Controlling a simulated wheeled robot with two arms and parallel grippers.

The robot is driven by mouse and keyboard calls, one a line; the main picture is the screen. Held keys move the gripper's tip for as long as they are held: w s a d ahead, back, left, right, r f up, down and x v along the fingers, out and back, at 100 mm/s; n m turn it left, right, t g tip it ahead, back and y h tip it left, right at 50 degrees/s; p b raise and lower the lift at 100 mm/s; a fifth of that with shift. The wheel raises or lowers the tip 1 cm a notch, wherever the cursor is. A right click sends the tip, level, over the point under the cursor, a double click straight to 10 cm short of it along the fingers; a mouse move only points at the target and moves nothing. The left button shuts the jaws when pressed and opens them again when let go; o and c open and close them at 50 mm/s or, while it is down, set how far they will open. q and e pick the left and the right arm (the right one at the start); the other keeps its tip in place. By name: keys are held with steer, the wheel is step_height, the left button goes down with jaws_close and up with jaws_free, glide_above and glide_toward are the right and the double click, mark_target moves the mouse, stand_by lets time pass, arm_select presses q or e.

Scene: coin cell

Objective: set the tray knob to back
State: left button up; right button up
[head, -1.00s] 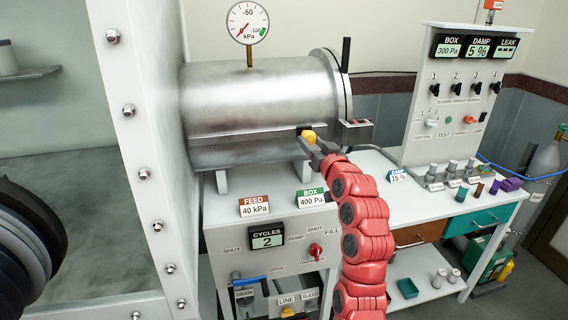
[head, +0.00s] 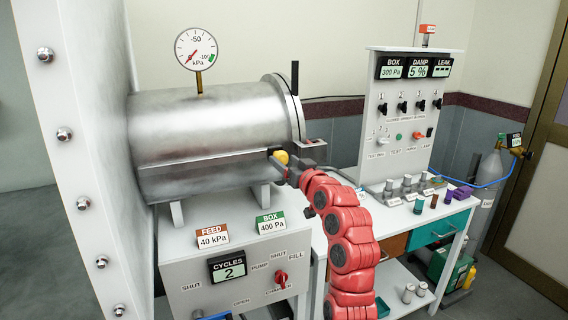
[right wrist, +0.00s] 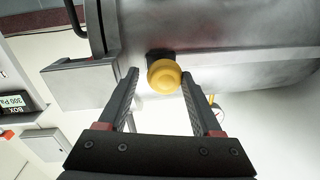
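The yellow tray knob (head: 281,157) sits on a dark mount on the side of the horizontal steel cylinder (head: 215,125). In the right wrist view the knob (right wrist: 164,76) is round and lies between and just beyond the fingertips. My right gripper (right wrist: 164,84) is open, with a finger on each side of the knob and a gap to both. In the head view the right gripper (head: 283,168) is right at the knob, partly hiding it. My left gripper is not in view.
A pressure gauge (head: 196,49) stands on the cylinder. Below is a panel with a red knob (head: 281,278) and a cycles display (head: 227,268). A switch panel (head: 402,110) stands on the bench at right. A bolted white wall (head: 75,150) is close at left.

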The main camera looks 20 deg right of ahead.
steer(key=shift+o, duration=0.2)
steer(key=shift+a, duration=0.1)
steer(key=s+d+b, duration=0.1)
steer(key=s+b, duration=0.2)
steer(key=s, duration=1.4)
steer(key=shift+s+d, duration=0.15)
steer(key=shift+d, duration=0.25)
